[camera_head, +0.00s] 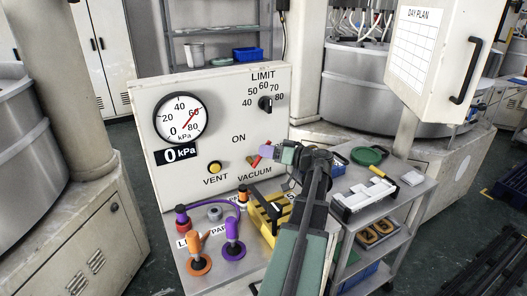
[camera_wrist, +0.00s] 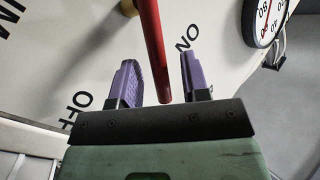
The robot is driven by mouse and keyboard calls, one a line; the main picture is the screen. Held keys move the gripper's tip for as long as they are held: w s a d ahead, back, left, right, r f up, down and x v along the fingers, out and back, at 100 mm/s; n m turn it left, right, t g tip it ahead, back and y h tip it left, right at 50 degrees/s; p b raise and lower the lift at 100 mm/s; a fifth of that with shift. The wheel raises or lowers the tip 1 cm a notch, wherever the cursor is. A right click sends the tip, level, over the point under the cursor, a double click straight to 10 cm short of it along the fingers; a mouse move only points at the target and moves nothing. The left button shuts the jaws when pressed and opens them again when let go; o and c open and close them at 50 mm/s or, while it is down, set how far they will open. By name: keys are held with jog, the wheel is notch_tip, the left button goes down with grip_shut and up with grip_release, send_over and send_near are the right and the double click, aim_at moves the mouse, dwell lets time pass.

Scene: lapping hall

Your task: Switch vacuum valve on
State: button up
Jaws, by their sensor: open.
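The vacuum valve is a red lever (camera_head: 261,155) low on the white control panel (camera_head: 222,110), above the word VACUUM and right of the word ON. In the camera_head view it tilts, and my gripper (camera_head: 279,152) covers part of the area beside it. In the wrist view the lever (camera_wrist: 153,50) comes down between my two purple fingers, with a gap visible on each side. My gripper (camera_wrist: 160,78) is open around the lever.
A round gauge (camera_head: 181,118), a black limit knob (camera_head: 266,104) and a yellow vent button (camera_head: 214,167) are on the panel; its display reads 0 kPa. Orange (camera_head: 199,252) and purple (camera_head: 233,237) fittings stand below. A cart (camera_head: 407,195) with a white tray stands at right.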

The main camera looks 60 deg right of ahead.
jog(key=shift+w+a, duration=0.1)
jog(key=shift+w, duration=0.7)
grip_shut()
jog(key=shift+a, duration=0.1)
